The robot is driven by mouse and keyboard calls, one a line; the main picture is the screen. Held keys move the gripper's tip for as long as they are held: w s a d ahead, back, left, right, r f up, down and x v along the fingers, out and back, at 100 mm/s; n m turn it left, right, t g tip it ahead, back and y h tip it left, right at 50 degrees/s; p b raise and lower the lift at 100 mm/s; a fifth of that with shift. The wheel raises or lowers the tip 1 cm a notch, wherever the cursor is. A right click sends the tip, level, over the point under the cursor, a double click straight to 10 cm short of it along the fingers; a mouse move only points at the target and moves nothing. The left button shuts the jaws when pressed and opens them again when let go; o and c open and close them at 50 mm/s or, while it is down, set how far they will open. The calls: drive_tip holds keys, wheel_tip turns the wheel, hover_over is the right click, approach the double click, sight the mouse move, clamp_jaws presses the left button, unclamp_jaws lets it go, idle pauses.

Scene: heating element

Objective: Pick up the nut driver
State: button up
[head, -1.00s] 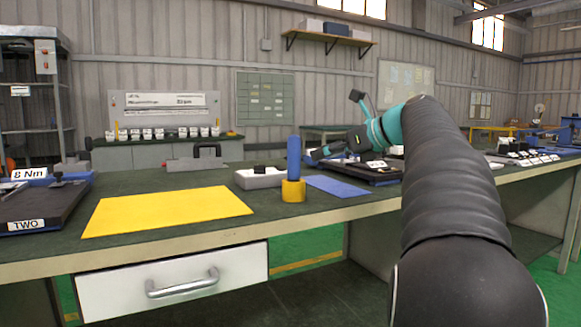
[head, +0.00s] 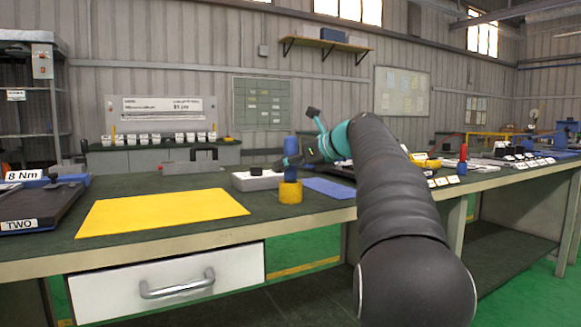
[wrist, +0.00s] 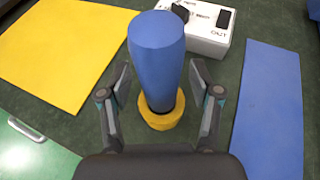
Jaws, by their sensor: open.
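The nut driver shows as a thick blue handle (head: 291,174) standing upright in a yellow round holder (head: 290,193) on the green bench top. Its shaft is hidden. In the wrist view the blue handle (wrist: 158,60) rises between the fingers, with the yellow holder (wrist: 162,117) below it. My gripper (wrist: 161,82) is open, with one finger on each side of the handle and a gap showing on both sides. In the head view my gripper (head: 284,163) reaches the handle from the right.
A yellow mat (head: 160,213) lies left of the holder and a blue mat (head: 330,188) lies right. A grey-white box with a black knob (head: 256,180) stands close behind the handle. A red-handled tool (head: 462,157) stands farther right. A black tray marked TWO (head: 40,208) sits at the left.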

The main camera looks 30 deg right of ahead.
drive_tip(key=shift+r, duration=0.1)
clamp_jaws()
